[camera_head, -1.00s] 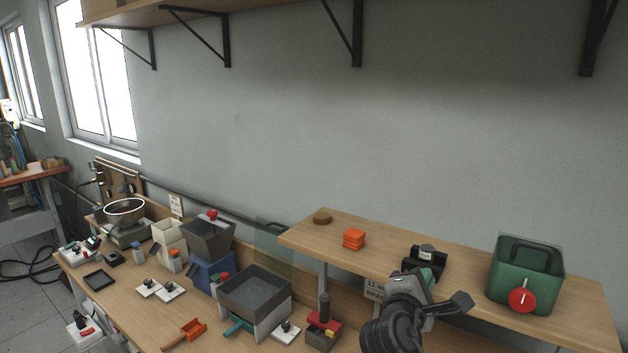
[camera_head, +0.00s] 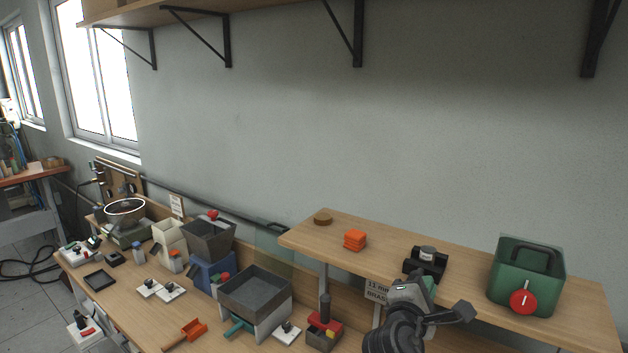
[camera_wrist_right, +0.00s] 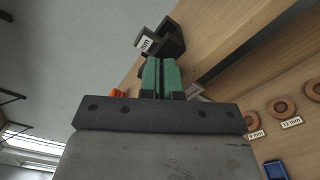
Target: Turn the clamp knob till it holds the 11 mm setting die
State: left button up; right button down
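The black clamp (camera_head: 426,264) stands on the raised wooden shelf, with a light grey round piece (camera_head: 428,253) set in it. In the right wrist view the clamp (camera_wrist_right: 171,42) lies just beyond my fingertips, and a white face (camera_wrist_right: 146,41) on the piece ends in "mm". My right gripper (camera_head: 431,283) is in front of the clamp and slightly below it. Its green fingers (camera_wrist_right: 161,77) lie close together with only a thin line between them, and no object shows between them. The clamp knob is not clearly visible; the fingers may hide it. My left gripper is out of view.
A green bin (camera_head: 525,277) with a red knob stands right on the shelf; orange blocks (camera_head: 355,240) lie left. Labelled rings (camera_wrist_right: 283,108) show in the right wrist view. The lower bench holds trays and hoppers.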

jog(key=shift+d, duration=0.3)
